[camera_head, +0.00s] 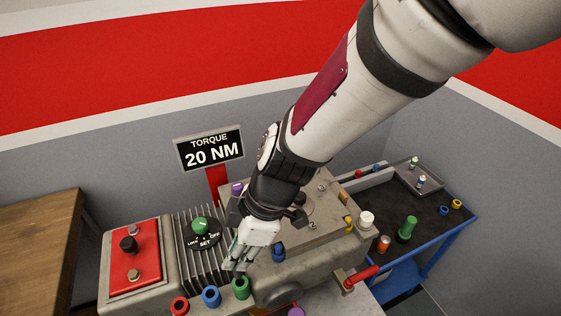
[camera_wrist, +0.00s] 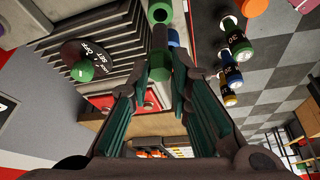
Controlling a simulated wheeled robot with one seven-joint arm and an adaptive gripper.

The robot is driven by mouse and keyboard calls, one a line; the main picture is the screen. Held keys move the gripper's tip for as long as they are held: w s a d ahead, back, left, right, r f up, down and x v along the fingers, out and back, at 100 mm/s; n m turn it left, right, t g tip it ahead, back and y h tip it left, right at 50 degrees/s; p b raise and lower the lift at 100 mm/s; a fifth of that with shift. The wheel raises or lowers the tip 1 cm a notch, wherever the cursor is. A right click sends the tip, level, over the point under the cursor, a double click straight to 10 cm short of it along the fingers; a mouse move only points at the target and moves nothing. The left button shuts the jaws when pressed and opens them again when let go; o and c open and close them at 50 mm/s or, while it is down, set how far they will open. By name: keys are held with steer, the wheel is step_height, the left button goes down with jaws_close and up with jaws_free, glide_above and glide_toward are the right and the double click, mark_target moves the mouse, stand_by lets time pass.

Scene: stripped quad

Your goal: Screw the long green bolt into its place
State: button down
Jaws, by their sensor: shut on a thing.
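My gripper (camera_head: 237,272) is low at the front of the grey machine housing, by a row of coloured round pieces. In the wrist view my fingertips (camera_wrist: 166,68) are shut on a green piece (camera_wrist: 159,68), with a grey section just beyond it. A green cylinder (camera_wrist: 158,12) lies further on in line with it. In the head view a green ring-shaped piece (camera_head: 241,288) is directly under my fingertips, which hide the held piece. I cannot tell whether the held piece is the long green bolt. A tall green piece (camera_head: 408,227) stands on the cart at right.
A blue ring (camera_head: 211,296) and red ring (camera_head: 180,305) sit left of my gripper. A green dial knob (camera_head: 201,225) and red panel (camera_head: 134,258) are further left. A red-handled lever (camera_head: 361,276) projects at right. The sign (camera_head: 210,150) reads "TORQUE 20 NM".

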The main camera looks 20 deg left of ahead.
steer(key=shift+f+b, duration=0.65)
steer(key=shift+f, duration=0.3)
steer(key=shift+b, duration=0.8)
stand_by(1.6)
steer(key=shift+f+b, duration=3.15)
steer(key=c, duration=1.4)
jaws_free()
steer(key=v, duration=1.2)
